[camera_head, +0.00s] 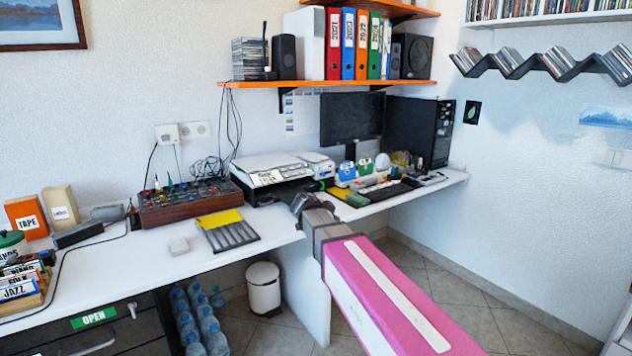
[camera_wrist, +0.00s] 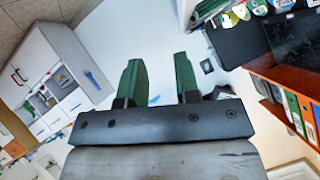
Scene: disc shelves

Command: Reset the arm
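My arm (camera_head: 385,300) shows in the head view as a long pink and white link reaching in from the lower right, over the desk's front edge. Its dark end with my gripper (camera_head: 300,203) is in front of the printer; the fingers are too small to make out there. In the wrist view my gripper (camera_wrist: 160,78) has two green fingers standing well apart, with nothing held between them. The wrist picture is tilted and looks across the room.
The white desk (camera_head: 85,272) holds a printer (camera_head: 270,175), a mixer (camera_head: 187,203), a monitor (camera_head: 351,117) and a keyboard (camera_head: 385,190). An orange shelf (camera_head: 300,84) with binders hangs above. A white bin (camera_head: 263,288) stands below. The tiled floor (camera_head: 480,315) on the right looks clear.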

